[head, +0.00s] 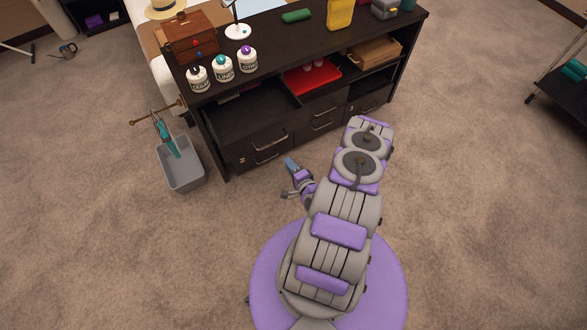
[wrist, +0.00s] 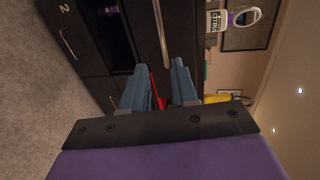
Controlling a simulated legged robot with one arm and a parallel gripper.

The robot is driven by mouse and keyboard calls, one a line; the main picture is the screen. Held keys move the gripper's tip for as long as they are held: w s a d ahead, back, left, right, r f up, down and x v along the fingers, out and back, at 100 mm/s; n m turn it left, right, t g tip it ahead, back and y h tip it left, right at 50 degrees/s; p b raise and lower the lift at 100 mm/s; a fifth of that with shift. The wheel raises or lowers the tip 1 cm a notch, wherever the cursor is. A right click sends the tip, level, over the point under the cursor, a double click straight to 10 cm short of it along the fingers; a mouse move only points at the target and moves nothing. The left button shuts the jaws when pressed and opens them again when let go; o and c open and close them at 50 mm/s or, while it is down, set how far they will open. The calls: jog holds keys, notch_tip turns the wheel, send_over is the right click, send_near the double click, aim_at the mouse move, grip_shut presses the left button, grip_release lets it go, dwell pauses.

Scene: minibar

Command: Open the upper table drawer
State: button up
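The dark table (head: 345,45) stands ahead of my base, with several drawers and bar handles on its front. A long, pale bar handle (wrist: 160,30) on a dark front shows in the wrist view, just beyond the fingers. Its near end lies between the fingertips in the picture; I cannot tell whether they touch it. My gripper (head: 292,167) is in front of the table's left drawers in the head view. In the wrist view its two blue fingers (wrist: 162,75) are apart, with nothing gripped between them.
A drawer front marked 2 (wrist: 85,30) has its own handle. Bottles (head: 223,70), a wooden box (head: 190,38) and a lamp (head: 238,31) stand on the table. A red tray (head: 311,75) lies within it.

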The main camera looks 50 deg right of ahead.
jog(key=shift+v, duration=1.2)
jog(key=w+d+r+n+g+y, duration=0.35)
jog(key=w+r+n+g, duration=0.25)
jog(key=w+r+n, duration=0.4)
jog(key=s+a+r+n+g+h, duration=0.1)
jog(key=a+r+n+g, duration=0.25)
jog(key=r, duration=0.45)
jog(key=s+a+r+n+g, duration=0.15)
jog(key=a+r, duration=0.25)
jog(key=r, duration=0.4)
jog(key=s+a+r+n+g, duration=0.3)
jog(key=s+a+r, duration=0.8)
jog(key=a+r, duration=0.25)
jog(key=s+a+r+n+g+y, duration=0.1)
jog(key=s+a+r, duration=0.3)
jog(key=s, duration=0.4)
jog(key=s+a+r+n+g, duration=0.1)
jog(key=s+a+r+n, duration=0.1)
jog(key=s+a, duration=0.4)
jog(key=shift+s+r+g+y, duration=0.4)
jog(key=shift+s+r, duration=0.5)
jog(key=shift+s, duration=0.2)
